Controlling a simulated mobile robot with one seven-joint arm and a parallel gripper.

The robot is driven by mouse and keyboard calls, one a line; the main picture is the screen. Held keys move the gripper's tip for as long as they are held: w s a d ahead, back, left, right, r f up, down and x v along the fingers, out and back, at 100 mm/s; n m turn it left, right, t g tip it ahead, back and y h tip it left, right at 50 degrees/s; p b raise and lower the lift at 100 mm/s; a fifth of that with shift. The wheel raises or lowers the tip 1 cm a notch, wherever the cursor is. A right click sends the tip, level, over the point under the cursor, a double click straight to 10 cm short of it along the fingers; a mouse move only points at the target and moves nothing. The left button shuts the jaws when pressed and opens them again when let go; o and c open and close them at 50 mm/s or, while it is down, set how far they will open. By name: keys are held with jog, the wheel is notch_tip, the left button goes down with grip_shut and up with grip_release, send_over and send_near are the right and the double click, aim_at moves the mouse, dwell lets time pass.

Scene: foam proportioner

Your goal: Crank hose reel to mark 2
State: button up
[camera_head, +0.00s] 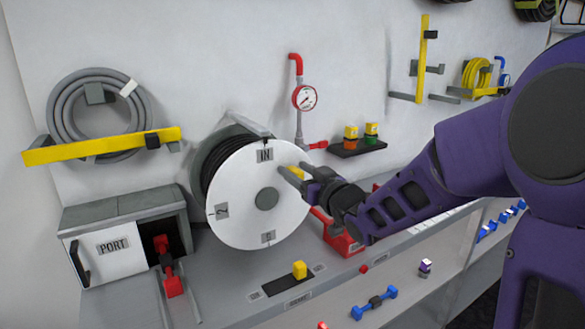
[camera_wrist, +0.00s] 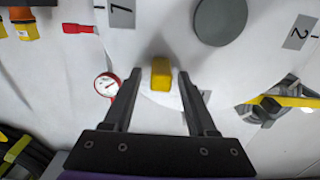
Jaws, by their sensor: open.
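The hose reel's white disc (camera_head: 250,222) faces me in the head view, with black hose wound behind it and a grey hub (camera_head: 267,199) at its centre. An "IN" label (camera_head: 265,155) is near its top and a "2" label (camera_head: 219,211) at its left. The wrist view also shows a "1" label (camera_wrist: 121,13) and the "2". The yellow crank knob (camera_wrist: 160,74) stands on the disc's upper right. My gripper (camera_wrist: 160,71) is open, its two fingers either side of the knob, with visible gaps. In the head view my gripper partly hides the knob.
A red gauge (camera_head: 304,97) and pipe are on the wall above. A grey box marked "PORT" (camera_head: 112,246) stands at left. A yellow knob (camera_head: 299,270) sits in a bench slot below the disc. A red block (camera_head: 344,240) is under my gripper.

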dwell(0.3)
grip_shut()
dwell(1.3)
